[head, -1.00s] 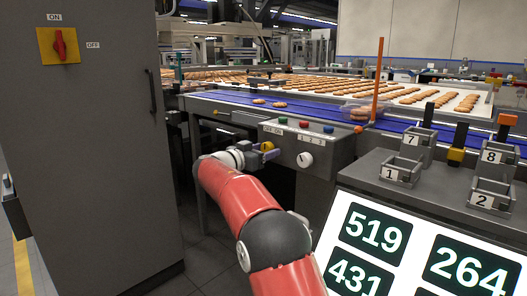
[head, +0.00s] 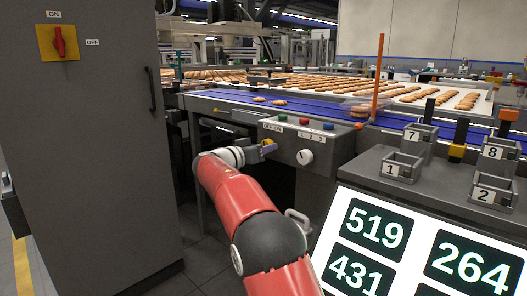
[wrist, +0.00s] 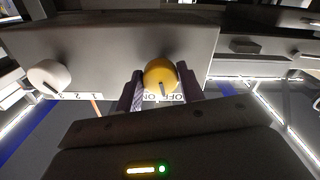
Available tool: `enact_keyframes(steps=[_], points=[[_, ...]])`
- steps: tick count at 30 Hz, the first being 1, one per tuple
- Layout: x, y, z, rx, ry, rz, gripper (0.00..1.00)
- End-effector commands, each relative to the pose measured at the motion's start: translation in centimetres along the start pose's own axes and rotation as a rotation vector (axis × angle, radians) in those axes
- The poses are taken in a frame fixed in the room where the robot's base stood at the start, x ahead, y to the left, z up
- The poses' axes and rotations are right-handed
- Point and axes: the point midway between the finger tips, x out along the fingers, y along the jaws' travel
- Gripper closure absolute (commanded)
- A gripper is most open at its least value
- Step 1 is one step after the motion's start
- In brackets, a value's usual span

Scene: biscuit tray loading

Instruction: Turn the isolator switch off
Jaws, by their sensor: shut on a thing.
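The red switch handle (head: 58,42) sits on a yellow plate (head: 45,45) high on the grey cabinet at the left of the head view. It stands roughly upright, towards the ON label (head: 53,14); the OFF label (head: 92,42) is to its right. My gripper (head: 267,147) is well away from it, at the grey control box. In the wrist view my gripper (wrist: 160,88) is shut on a yellow knob (wrist: 160,75), one dark finger on each side. Upside-down OFF and ON labels are beside this knob, partly hidden by the fingers.
The control box (head: 330,152) also has a white knob (head: 305,157) and several coloured buttons. Behind it runs a blue conveyor (head: 225,97) with biscuits. Numbered holders (head: 403,167) and a lit number screen (head: 335,235) are at right. The cabinet (head: 95,150) fills the left.

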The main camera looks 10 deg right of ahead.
Motion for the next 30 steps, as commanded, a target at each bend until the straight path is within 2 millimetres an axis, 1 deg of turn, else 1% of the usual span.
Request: enact_keyframes(steps=[30], points=[[-0.07, 0.15, -0.43, -0.962, 0.004, -0.001, 0.85]])
